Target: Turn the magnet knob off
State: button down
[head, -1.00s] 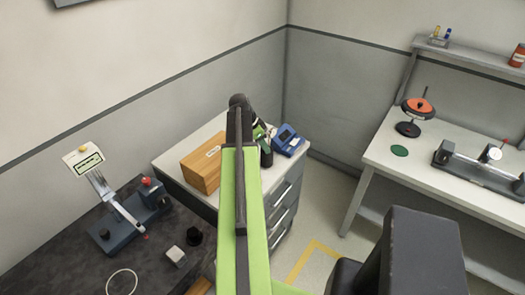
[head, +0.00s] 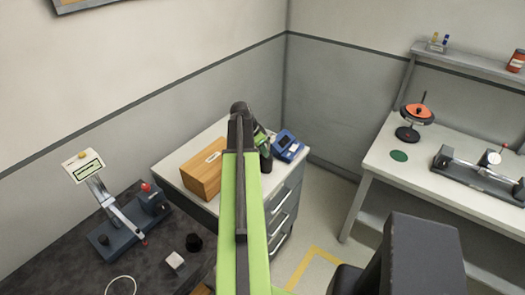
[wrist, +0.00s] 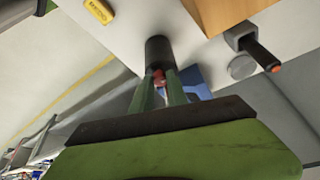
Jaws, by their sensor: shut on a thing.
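In the wrist view, my gripper (wrist: 160,88) has its two green fingers closed on a small red part (wrist: 158,77) below a dark cylinder (wrist: 160,50). The red part looks like a knob, but the fingers hide most of it, and I cannot read its on or off position. In the head view, my green arm covers the fingertips, and its dark wrist end (head: 240,108) is over the white cabinet top. A black and green object (head: 262,145) shows just right of the arm, partly hidden.
A wooden box (head: 204,172) stands left of my arm, and a blue device (head: 287,146) stands right of it. The dark bench (head: 60,255) at left holds a lever fixture (head: 128,220). Open floor (head: 315,235) separates the cabinet from the right bench (head: 390,180).

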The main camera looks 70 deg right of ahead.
jog(key=c, duration=1.3)
grip_release()
jog(key=shift+r, duration=0.1)
jog(key=p+v, duration=1.6)
jog(key=v, duration=0.1)
jog(key=shift+r, duration=0.15)
jog(key=shift+s, duration=0.15)
